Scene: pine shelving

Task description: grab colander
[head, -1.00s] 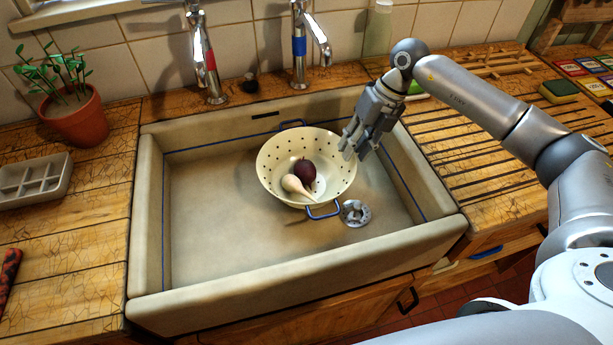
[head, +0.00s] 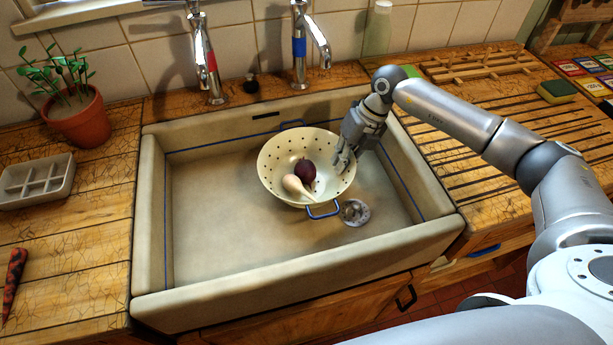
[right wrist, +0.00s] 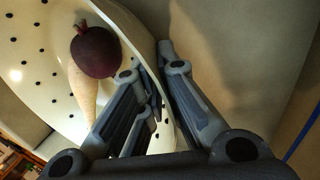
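A cream colander (head: 275,160) with dark holes and blue handles sits upright in the sink (head: 215,235). It holds a dark purple beet (head: 305,171) and a pale, tapered root (head: 296,187). My right gripper (head: 343,164) is at the colander's right rim, pointing down. In the right wrist view, the gripper (right wrist: 153,72) is open, with its fingers on either side of the colander's rim (right wrist: 135,28). A gap shows between the fingers; contact with the wall is unclear. The beet (right wrist: 96,52) lies close to the inner fingers. My left gripper is out of view.
Two taps (head: 205,60) (head: 300,45) rise behind the sink. The drain (head: 354,212) is right of the colander's front handle. A potted plant (head: 80,118) and a white tray (head: 38,181) stand left. The sink's left half is clear.

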